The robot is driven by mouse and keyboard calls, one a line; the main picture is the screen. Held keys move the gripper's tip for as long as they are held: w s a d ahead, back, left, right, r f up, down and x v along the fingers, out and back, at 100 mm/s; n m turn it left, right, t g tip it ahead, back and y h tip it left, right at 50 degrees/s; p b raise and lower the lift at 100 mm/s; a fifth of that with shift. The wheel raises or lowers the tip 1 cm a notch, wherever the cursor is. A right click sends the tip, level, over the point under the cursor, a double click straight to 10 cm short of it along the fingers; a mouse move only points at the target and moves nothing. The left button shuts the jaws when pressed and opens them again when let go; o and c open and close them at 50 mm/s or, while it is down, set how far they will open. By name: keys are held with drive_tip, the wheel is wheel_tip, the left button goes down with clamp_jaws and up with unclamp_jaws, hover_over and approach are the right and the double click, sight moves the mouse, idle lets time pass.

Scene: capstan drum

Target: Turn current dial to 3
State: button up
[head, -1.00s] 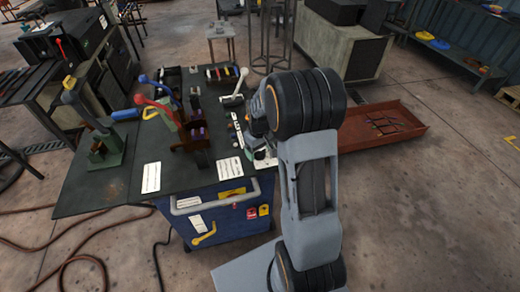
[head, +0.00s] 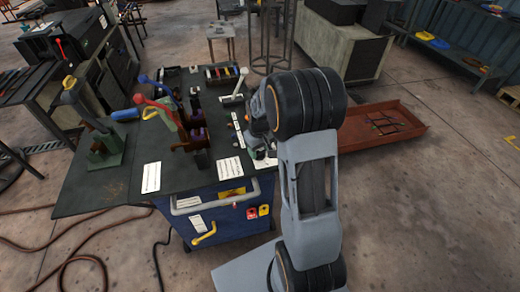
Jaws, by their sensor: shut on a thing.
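My arm reaches down over the right end of the dark bench top. My gripper (head: 259,146), small and partly hidden by my own wrist, is low at the bench's right edge, over a small white panel (head: 266,163). It is shut on what appears to be the current dial there. The dial is too small and too covered for me to read its pointer or numbers.
The bench (head: 105,185) also carries a red lever (head: 155,103), a green stand with a grey lever (head: 103,150), a white-handled lever (head: 238,84) and a tray of coloured pieces (head: 221,73). A rust-red tray (head: 380,126) lies right. Hoses cross the floor at left.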

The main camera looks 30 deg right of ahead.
sight(260, 151)
drive_tip(key=m, duration=0.4)
drive_tip(key=shift+m, duration=1.9)
drive_tip(key=o, duration=0.9)
drive_tip(key=shift+o, duration=0.2)
wheel_tip(260, 151, up, 14)
drive_tip(key=shift+f, duration=0.1)
